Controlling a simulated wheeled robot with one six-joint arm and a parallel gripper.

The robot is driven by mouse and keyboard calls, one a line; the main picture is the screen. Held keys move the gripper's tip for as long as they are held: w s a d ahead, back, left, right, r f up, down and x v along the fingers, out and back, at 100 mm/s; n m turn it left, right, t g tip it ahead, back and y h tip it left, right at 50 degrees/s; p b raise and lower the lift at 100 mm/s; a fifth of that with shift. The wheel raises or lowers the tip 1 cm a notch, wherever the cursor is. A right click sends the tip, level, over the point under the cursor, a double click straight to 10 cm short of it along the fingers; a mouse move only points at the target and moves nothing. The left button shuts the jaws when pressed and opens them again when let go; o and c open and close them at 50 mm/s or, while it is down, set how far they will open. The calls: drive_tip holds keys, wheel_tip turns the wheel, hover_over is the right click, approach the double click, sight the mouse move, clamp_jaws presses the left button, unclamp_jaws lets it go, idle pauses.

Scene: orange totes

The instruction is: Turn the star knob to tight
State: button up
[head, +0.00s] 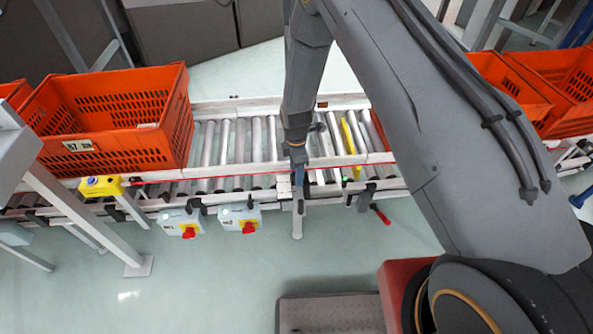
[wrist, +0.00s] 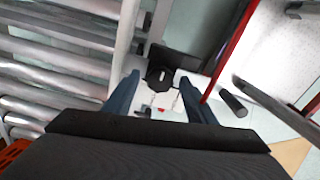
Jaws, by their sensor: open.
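A dark knob (wrist: 160,76) with a pale mark on its face shows in the wrist view, between and just beyond my fingertips; I take it for the star knob. It sits in front of a black block on a pale metal part. My gripper (wrist: 160,88) is open, with one blue-grey finger on each side of the knob. I cannot tell whether either finger touches it. In the head view my gripper (head: 299,188) points down at the conveyor's near rail, and the knob cannot be made out there.
A roller conveyor (head: 230,142) runs across the head view, with an orange tote (head: 110,115) on its left part. Two grey boxes with red switches (head: 190,232) hang on its near side. A red-handled lever (head: 380,214) is to the right of my gripper.

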drive_tip(key=c, duration=1)
drive_tip(key=shift+c, duration=0.2)
